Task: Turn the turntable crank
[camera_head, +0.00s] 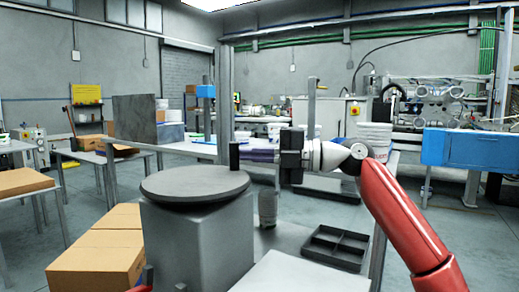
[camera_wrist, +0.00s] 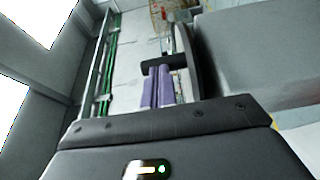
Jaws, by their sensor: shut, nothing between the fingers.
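The turntable (camera_head: 193,184) is a round dark grey disc lying flat on top of a grey block in the head view. Its crank handle (camera_head: 234,157) is a short black upright peg near the disc's right rim. My gripper (camera_head: 247,155) comes in level from the right, with its purple fingers shut and empty, tips right beside the peg. In the wrist view the peg (camera_wrist: 153,66) lies across just beyond the fingertips (camera_wrist: 156,78), and the disc (camera_wrist: 187,58) shows edge-on to their right. I cannot tell whether the fingertips touch the peg.
The grey block (camera_head: 200,243) carries the turntable. Cardboard boxes (camera_head: 97,252) stand to its left. A dark divided tray (camera_head: 337,246) and a grey cylinder (camera_head: 268,208) are to its right. A bench with white tubs (camera_head: 374,140) stands behind my arm. Space above the disc is clear.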

